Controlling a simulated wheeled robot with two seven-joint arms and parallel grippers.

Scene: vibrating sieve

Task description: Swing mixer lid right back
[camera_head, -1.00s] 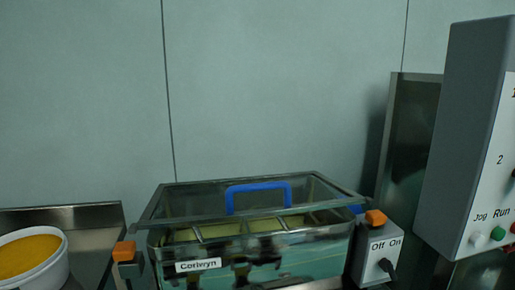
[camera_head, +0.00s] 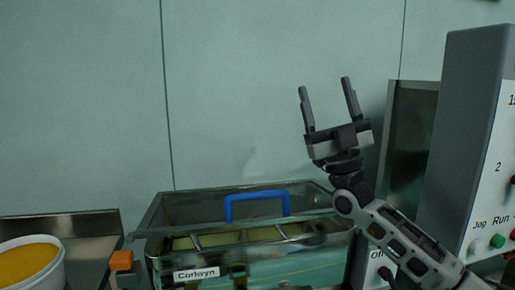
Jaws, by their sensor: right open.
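The mixer (camera_head: 197,274) is a clear-walled box labelled "Corlwyn" at the bottom middle of the head view. Its transparent lid (camera_head: 180,233) with a dark frame lies over the top and carries a blue handle (camera_head: 257,194). My right gripper (camera_head: 326,92) is raised above and to the right of the handle, fingers pointing up, open and empty. It is apart from the lid. My right forearm hides the mixer's right end and part of the switch box there. My left gripper is not in view.
An orange latch (camera_head: 121,260) sits at the mixer's left corner. A white tub of yellow powder (camera_head: 30,262) stands at the far left by a metal tray (camera_head: 75,224). A grey control box (camera_head: 464,140) stands close on the right. The wall behind is bare.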

